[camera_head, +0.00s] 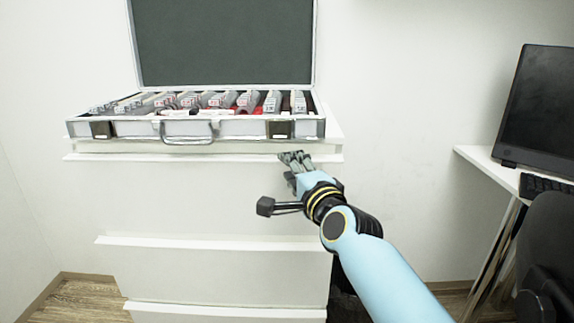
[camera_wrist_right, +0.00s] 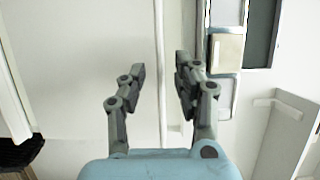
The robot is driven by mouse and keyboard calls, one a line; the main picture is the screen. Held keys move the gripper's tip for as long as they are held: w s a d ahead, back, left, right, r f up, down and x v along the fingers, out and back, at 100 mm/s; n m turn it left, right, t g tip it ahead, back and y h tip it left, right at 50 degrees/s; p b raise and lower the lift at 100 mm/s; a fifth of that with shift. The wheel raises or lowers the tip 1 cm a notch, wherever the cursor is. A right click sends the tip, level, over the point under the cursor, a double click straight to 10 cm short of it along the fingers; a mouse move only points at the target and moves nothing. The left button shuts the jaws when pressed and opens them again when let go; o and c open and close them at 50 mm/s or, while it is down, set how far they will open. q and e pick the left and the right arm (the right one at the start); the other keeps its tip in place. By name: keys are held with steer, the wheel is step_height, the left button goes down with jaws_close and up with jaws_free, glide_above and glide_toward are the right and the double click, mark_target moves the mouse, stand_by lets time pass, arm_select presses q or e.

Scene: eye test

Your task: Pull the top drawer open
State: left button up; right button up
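A white chest of drawers stands ahead of me in the head view. Its top drawer (camera_head: 180,190) has a plain white front with a protruding lip (camera_head: 110,157) along its upper edge. The drawer looks shut. My right gripper (camera_head: 294,158) is at the right part of this lip. In the right wrist view my right gripper (camera_wrist_right: 160,68) is open, with its two fingers apart. The pale lip (camera_wrist_right: 159,30) runs through the gap between the fingers; I cannot tell whether either finger touches it. My left gripper is not in view.
An open case (camera_head: 245,128) full of small packs sits on top of the chest, close above my right gripper. Lower drawers (camera_head: 210,270) are beneath. At the right are a desk (camera_head: 480,160) with a monitor (camera_head: 540,110) and a dark chair (camera_head: 550,250).

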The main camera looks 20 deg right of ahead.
steer(key=w, duration=0.2)
steer(key=shift+w, duration=0.35)
jaws_close()
